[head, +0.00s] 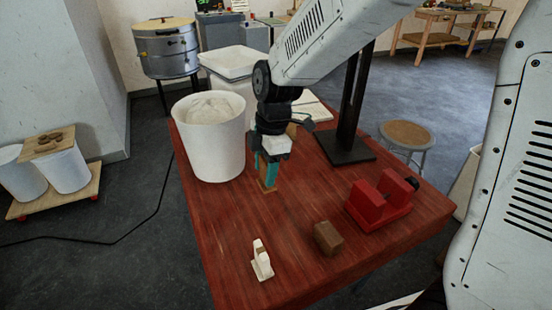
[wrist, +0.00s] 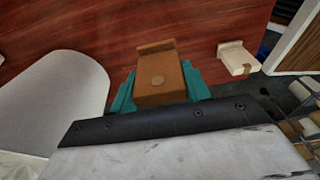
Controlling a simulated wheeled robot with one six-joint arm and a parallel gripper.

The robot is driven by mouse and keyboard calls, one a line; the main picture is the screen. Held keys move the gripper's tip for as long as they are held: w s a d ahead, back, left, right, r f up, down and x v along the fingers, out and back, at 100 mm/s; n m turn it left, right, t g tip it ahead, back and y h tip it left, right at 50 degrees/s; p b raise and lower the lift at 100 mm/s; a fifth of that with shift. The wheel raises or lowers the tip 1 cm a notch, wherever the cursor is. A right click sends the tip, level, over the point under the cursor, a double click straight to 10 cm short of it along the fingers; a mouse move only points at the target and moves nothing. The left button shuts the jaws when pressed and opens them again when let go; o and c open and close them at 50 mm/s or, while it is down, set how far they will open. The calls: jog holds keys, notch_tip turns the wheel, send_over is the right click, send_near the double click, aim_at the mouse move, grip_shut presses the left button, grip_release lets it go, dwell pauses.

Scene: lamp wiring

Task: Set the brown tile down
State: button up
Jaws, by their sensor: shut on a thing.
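The brown tile (wrist: 160,75) is between the teal fingers of my gripper (wrist: 160,90) in the wrist view. It has an L-like shape with a small round spot on its face. In the head view my gripper (head: 267,172) points down over the red-brown table (head: 225,225), beside the white bucket, with the brown tile (head: 266,189) at its fingertips. The tile's lower end is at or just above the table top; I cannot tell whether it touches. The gripper is shut on the tile.
A white bucket (head: 208,140) stands left of my gripper. The table between gripper and white piece is clear.

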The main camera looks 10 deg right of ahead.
notch_tip(320, 180, down, 9)
jog(key=shift+f, duration=0.1)
dwell(0.3)
jog(key=shift+f, duration=0.1)
jog(key=o, duration=1)
jog(key=r, duration=0.4)
jog(key=d+r, duration=0.1)
jog(key=r, duration=0.3)
jog(key=d+r, duration=0.1)
jog(key=r, duration=0.3)
jog(key=shift+w+r, duration=0.1)
jog(key=shift+w, duration=0.05)
jog(key=shift+s+d+r+m+t+h, duration=0.3)
jog(key=shift+s+d+r+m, duration=1.3)
jog(key=shift+s+d+m, duration=1.45)
jog(key=shift+s+d+r+m+t+h, duration=0.3)
jog(key=shift+s+d+r+m, duration=1.4)
jog(key=shift+s+m, duration=2.5)
jog(key=shift+s+d+r+m+t+h, duration=0.25)
jog(key=shift+s+d+r+m, duration=1.2)
jog(key=shift+s+d+m, duration=2.1)
